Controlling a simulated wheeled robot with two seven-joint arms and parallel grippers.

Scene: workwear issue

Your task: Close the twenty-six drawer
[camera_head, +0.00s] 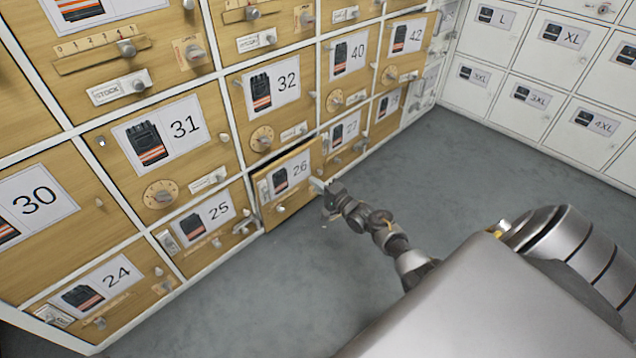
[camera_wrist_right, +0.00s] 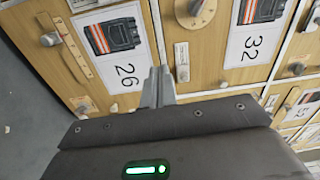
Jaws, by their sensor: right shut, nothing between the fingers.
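The drawer marked 26 (camera_head: 300,193) is in the low row of the wooden cabinet. Its front stands out from the cabinet, with a dark gap along its top edge. It carries a label with a picture and a small knob. My right gripper (camera_head: 319,186) is shut and empty at the right edge of this front; I cannot tell whether it touches. In the right wrist view, the shut fingers (camera_wrist_right: 158,88) point at the boundary beside the 26 front (camera_wrist_right: 112,42). My left gripper is not in view.
Drawers 25 (camera_head: 205,226) and 27 (camera_head: 345,133) flank it, and drawer 32 (camera_head: 276,92) is above; their knobs and latches stick out. White lockers (camera_head: 545,60) with size labels stand at the right. The grey floor (camera_head: 470,165) in front is clear.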

